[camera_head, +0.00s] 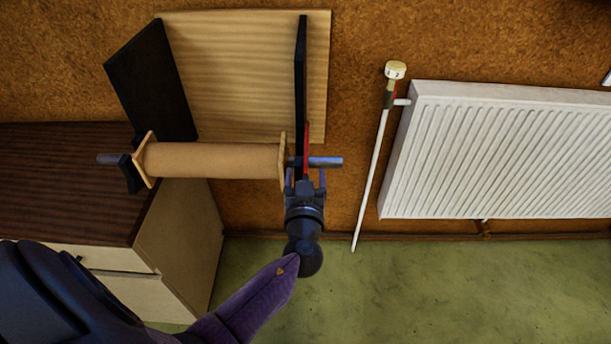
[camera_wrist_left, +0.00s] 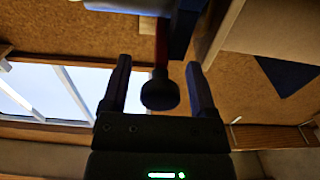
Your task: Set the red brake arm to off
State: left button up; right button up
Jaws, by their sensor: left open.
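The red brake arm (camera_head: 307,138) is a thin upright strip beside the right black bracket, at the right end of a tan roller (camera_head: 212,160). Its lower part is hidden by my left gripper (camera_head: 305,180), which is open just below it. In the left wrist view, the red arm (camera_wrist_left: 162,48) ends in a dark round knob (camera_wrist_left: 160,92). The knob shows between the two open fingers of the left gripper (camera_wrist_left: 158,66), with gaps on both sides. I cannot tell whether either finger touches it. My right gripper is not in view.
The roller sits on a grey rod (camera_head: 326,162) between black brackets on a pale wooden board (camera_head: 235,60). A dark-topped cabinet (camera_head: 60,180) stands at left. A white radiator (camera_head: 500,150) and thin pipe (camera_head: 372,180) are at right. Green floor below is clear.

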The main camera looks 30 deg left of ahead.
pick_arm(q)
jog(key=shift+c, duration=0.4)
grip_shut()
dwell(0.9)
